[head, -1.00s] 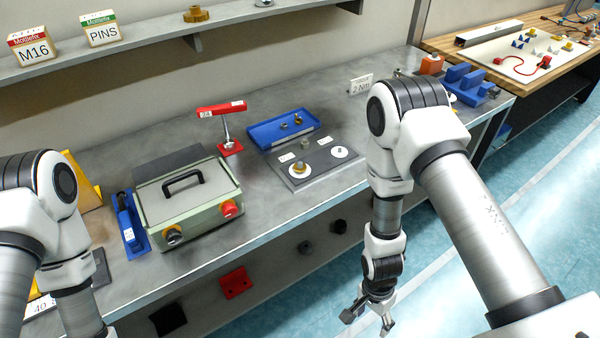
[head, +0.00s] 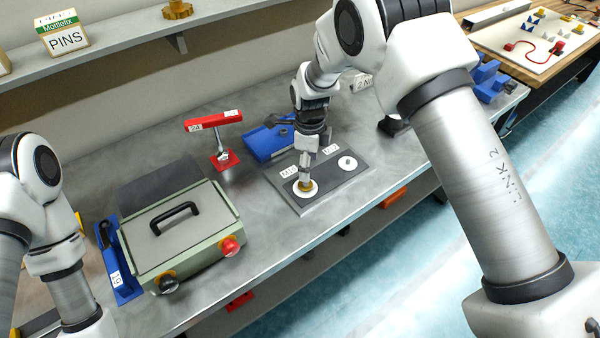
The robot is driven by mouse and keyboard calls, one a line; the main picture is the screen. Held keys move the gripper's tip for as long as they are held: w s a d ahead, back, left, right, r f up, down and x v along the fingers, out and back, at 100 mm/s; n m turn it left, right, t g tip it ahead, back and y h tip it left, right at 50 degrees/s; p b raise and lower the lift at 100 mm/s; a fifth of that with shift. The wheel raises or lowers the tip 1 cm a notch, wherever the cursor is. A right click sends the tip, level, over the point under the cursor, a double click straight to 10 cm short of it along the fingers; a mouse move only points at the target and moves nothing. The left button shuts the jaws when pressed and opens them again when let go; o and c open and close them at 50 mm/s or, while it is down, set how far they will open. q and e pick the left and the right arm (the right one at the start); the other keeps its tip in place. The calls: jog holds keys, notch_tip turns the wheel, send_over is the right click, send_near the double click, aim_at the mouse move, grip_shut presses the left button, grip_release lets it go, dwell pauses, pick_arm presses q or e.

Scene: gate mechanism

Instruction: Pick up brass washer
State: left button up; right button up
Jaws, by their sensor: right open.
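A small brass-coloured piece, likely the brass washer (head: 306,187), sits on the left white disc (head: 297,192) of a dark grey board (head: 322,197) on the bench. My right gripper (head: 305,175) points down directly over this piece, its fingertips at or just above it. It is open; whether the fingers touch the piece cannot be told. The right white disc (head: 347,164) carries a small grey metal piece (head: 348,161). My left arm is at the left edge, with its gripper out of view.
A blue tray (head: 262,147) behind the board is partly hidden by my right gripper. A red-topped stand (head: 222,158) and a green case (head: 195,250) with a black handle stand to the left. Another brass part (head: 178,9) is on the shelf.

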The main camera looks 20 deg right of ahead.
aim_at(309, 186)
jog(key=s+p, duration=0.1)
jog(key=s, duration=0.2)
jog(key=shift+d+f+p, duration=0.2)
jog(key=shift+f+p, duration=0.15)
jog(key=shift+f, duration=0.05)
jog(key=f, duration=0.1)
jog(key=w+f, duration=0.1)
jog(key=f, duration=0.1)
jog(key=w+f, duration=0.1)
jog(key=shift+w+a+f, duration=0.1)
jog(key=shift+a+f, duration=0.15)
jog(key=shift+f, duration=0.05)
jog(key=shift+s+d+r, duration=0.1)
jog(key=shift+s+r, duration=0.25)
jog(key=shift+s, duration=0.15)
jog(key=shift+w+f, duration=0.4)
jog(key=shift+f, duration=0.05)
jog(key=shift+s+r, duration=0.2)
pick_arm(q)
jog(key=shift+s+a+r, duration=0.1)
jog(key=shift+s+r, duration=0.2)
jog(key=shift+r, duration=0.3)
jog(key=shift+s+r, duration=0.25)
jog(key=shift+r, duration=0.3)
pick_arm(e)
jog(key=c, duration=1)
